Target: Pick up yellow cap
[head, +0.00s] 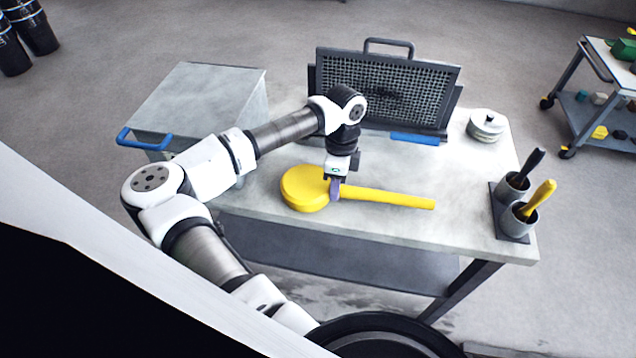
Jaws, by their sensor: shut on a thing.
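The yellow cap (304,188) is a round, thick disc with a long straight yellow handle pointing right. It is at the front middle of the grey table (400,225). My gripper (335,189) reaches down from above and is shut on the cap where the handle meets the disc. The fingertips are small here and partly hidden. I cannot tell whether the cap touches the table top or is slightly above it.
A dark mesh panel (385,88) with a top handle stands behind my gripper, with a blue bar (414,138) at its foot. A round lidded metal tin (486,124) is at the back right. Two cups (519,222) with handled tools stand at the right edge. A grey cabinet (196,98) is left.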

